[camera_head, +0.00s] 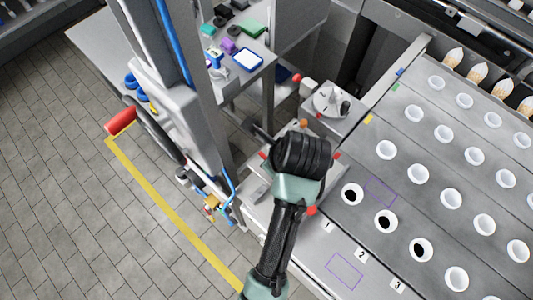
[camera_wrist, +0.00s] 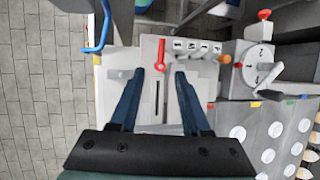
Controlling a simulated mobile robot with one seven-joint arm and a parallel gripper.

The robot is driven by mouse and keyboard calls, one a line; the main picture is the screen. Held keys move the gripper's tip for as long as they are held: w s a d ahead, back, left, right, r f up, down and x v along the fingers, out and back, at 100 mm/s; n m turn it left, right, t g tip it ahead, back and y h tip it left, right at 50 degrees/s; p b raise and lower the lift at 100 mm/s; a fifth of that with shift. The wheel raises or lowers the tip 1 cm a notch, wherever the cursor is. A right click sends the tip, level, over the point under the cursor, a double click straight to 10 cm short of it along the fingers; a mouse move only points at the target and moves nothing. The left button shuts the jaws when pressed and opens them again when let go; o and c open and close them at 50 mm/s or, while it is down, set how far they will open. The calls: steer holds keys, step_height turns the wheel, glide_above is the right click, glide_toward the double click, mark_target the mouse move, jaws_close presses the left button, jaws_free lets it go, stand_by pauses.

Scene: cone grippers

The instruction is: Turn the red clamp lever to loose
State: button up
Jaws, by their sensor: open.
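The red clamp lever (camera_wrist: 161,54) shows in the wrist view on a light grey panel. Its arm points up in the picture from a round pivot at its lower end. My gripper (camera_wrist: 157,77) is open and empty, with its two dark blue fingers apart. The lever appears just beyond the fingertips, in line with the gap between them, and they look clear of it. In the head view my gripper (camera_head: 260,133) is over the grey bench, and its dark body hides much of the panel. I cannot pick out the lever there.
A round dial (camera_wrist: 262,66) with a grey handle is to the right of the panel; it also shows in the head view (camera_head: 328,100). A red knob (camera_wrist: 264,14) stands near it. A plate of white cups (camera_head: 420,190) lies right. A tall machine column (camera_head: 185,110) stands left.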

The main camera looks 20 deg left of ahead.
steer(key=x, duration=1.1)
steer(key=shift+w+f+p, duration=0.15)
steer(key=shift+w+p, duration=0.05)
steer(key=shift+p, duration=0.15)
jaws_close()
